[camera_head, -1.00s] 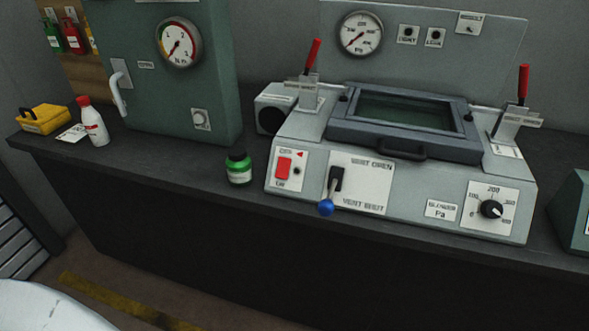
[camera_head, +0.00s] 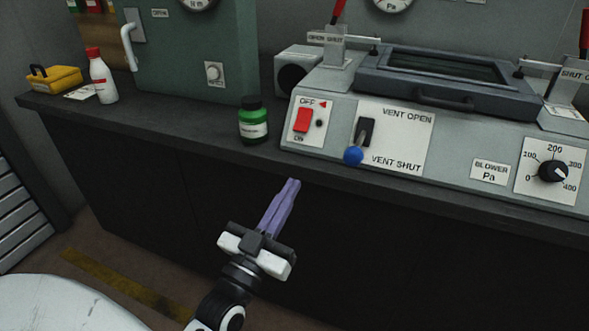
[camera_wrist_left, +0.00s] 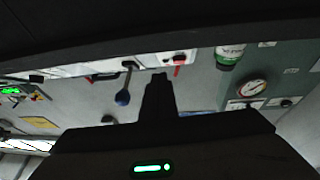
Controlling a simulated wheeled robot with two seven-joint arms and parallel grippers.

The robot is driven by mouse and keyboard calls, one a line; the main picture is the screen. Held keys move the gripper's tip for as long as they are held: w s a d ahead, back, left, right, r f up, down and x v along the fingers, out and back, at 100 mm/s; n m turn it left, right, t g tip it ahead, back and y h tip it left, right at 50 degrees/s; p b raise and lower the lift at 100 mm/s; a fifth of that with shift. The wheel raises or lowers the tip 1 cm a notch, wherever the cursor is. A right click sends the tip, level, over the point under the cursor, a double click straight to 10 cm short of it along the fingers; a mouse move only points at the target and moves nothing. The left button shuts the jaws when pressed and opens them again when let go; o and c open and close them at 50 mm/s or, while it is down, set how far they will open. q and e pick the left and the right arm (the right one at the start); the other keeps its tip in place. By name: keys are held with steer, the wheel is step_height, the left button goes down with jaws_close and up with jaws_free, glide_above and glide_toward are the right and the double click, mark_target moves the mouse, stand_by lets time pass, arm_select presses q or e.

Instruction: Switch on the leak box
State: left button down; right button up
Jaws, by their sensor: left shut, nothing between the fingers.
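The leak box (camera_head: 455,125) is a grey sloped console on the dark bench. Its red rocker switch (camera_head: 303,120) sits at the left of its front, between OFF above and ON below; I cannot tell which way it is pressed. The switch also shows in the left wrist view (camera_wrist_left: 179,60), just right of my fingertips. My left gripper (camera_head: 292,182) has purple fingers, is shut and empty, and is below and in front of the switch, apart from it. In the left wrist view its fingers (camera_wrist_left: 160,78) are a dark shape. My right gripper is not in view.
A blue-knobbed vent lever (camera_head: 353,156) is right of the switch, pointing down, and the blower dial (camera_head: 552,171) is farther right. A green bottle (camera_head: 254,122) stands left of the box. A white bottle (camera_head: 101,78) and a yellow case (camera_head: 54,78) are at the left end.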

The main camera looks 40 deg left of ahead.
arm_select(q)
steer(key=a+r+y, duration=0.1)
steer(key=s+a+r+n+t+y+b, duration=0.1)
steer(key=a+r+y, duration=0.1)
steer(key=shift+s+r+n+t, duration=0.1)
steer(key=shift+r+n+t, duration=0.05)
steer(key=shift+n+t, duration=0.15)
